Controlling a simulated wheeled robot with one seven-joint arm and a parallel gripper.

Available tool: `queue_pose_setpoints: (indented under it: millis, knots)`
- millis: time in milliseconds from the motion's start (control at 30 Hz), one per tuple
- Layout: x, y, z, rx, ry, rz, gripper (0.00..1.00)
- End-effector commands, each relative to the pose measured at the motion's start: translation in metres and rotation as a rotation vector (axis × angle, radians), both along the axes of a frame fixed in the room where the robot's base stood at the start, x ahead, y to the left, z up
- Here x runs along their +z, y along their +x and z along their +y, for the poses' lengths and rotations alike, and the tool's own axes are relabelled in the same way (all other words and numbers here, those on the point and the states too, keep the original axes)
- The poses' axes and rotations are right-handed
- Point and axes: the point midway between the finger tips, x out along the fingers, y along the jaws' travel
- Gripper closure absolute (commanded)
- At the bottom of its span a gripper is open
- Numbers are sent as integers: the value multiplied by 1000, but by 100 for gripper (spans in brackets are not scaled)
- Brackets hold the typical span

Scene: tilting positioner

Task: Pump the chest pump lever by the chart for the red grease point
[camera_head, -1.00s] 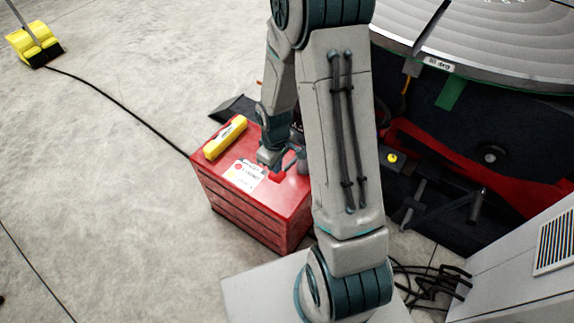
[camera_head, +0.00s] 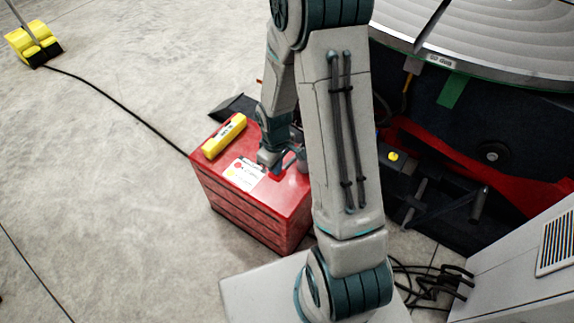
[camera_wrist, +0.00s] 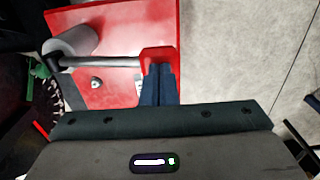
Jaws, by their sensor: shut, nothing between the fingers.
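The red chest (camera_head: 255,213) stands on the floor, with a white chart (camera_head: 243,174) on its top; a red and a yellow mark show on the chart, but its writing is too small to read. In the wrist view, the pump lever (camera_wrist: 112,62) is a grey rod running from a grey cylinder (camera_wrist: 72,42) to a red end piece (camera_wrist: 158,57). My gripper (camera_wrist: 159,74) is shut, with its fingertips right at the red end piece. I cannot tell whether they touch. In the head view, my gripper (camera_head: 268,160) is low over the chest top beside the chart, and my arm hides part of the pump.
A yellow box-shaped object (camera_head: 224,136) lies on the chest top. The big positioner disc (camera_head: 490,45) and its dark base are at the right. A pale cabinet (camera_head: 520,255) stands front right.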

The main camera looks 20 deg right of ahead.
Motion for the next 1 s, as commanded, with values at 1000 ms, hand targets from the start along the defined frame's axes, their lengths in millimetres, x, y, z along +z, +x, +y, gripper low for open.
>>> queue_pose_setpoints:
  millis: [1000]
  knots:
    - [-64,1,-3,-3,-2,-3,100]
